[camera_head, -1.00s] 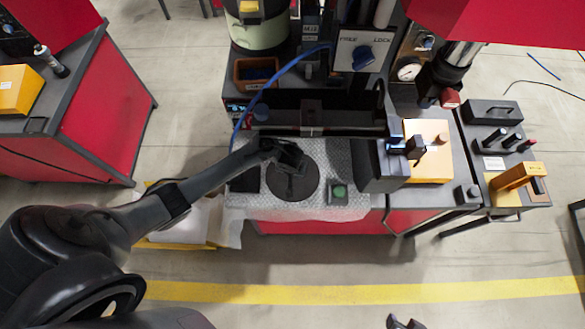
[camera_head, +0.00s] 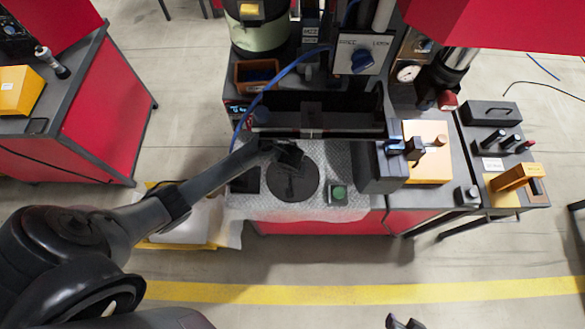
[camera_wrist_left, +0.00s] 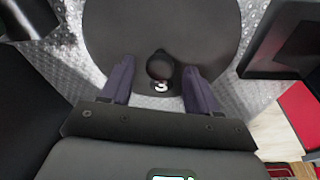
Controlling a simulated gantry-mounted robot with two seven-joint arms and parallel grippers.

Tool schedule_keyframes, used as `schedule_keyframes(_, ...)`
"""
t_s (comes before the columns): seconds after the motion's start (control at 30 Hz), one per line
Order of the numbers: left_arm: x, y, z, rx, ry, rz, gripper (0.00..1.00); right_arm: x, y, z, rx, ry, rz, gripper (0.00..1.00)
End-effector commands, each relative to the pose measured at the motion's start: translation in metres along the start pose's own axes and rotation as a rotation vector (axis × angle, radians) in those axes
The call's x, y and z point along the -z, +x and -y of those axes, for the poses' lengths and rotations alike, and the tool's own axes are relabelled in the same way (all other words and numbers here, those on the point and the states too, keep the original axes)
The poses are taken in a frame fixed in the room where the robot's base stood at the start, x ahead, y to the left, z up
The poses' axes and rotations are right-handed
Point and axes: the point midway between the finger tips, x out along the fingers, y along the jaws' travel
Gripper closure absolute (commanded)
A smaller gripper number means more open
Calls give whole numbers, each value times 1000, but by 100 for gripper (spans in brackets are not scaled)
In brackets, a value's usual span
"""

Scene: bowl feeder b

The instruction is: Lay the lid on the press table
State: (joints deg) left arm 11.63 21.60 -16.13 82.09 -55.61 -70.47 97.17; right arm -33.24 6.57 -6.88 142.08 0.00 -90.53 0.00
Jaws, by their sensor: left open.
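The lid, a dark round disc (camera_head: 293,186), lies flat on the grey bubble-textured mat (camera_head: 240,207) of the red-sided bench. In the left wrist view the lid (camera_wrist_left: 110,35) fills the top middle, with a small round black knob (camera_wrist_left: 160,64) on it. My left gripper (camera_head: 290,155) is over the lid's far part in the head view. In the left wrist view it (camera_wrist_left: 158,72) is open, its fingertips on either side of the knob in the picture; whether they are level with it I cannot tell. Dark prongs, probably my right gripper (camera_head: 404,322), show at the bottom edge.
A black crossbar (camera_head: 330,133) runs just behind the lid. A small box with a green button (camera_head: 338,193) sits right of it, beside a dark block (camera_head: 375,168). A blue cable (camera_head: 262,95) arches behind. The floor in front is clear.

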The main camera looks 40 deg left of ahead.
Motion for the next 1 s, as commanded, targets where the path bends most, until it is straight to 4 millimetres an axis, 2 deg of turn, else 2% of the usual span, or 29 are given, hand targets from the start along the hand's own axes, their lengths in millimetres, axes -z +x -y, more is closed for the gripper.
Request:
schedule_keyframes(0.03, 0, -12, -2, -4, -1, 0, 40, 3, -8, 0, -1, -1, 0, 62)
schedule_keyframes(0.3, 0, -50, -1, -3, -1, 1, 40, 9, -29, -3, -6, -8, 1, 62)
schedule_keyframes(0.57, -3, -65, -1, -5, 13, -3, 40, 11, -36, -3, -7, -9, 1, 62)
schedule_keyframes(0.77, -31, -80, -7, -27, 139, -42, 40, 11, -35, -3, -6, -7, 0, 62)
schedule_keyframes(0.87, -54, -99, -8, -44, 239, -70, 40, 11, -35, -2, -4, -6, 0, 62)
schedule_keyframes(1.0, -88, -136, 0, -66, 381, -96, 40, 11, -35, -2, -2, -3, 0, 62)
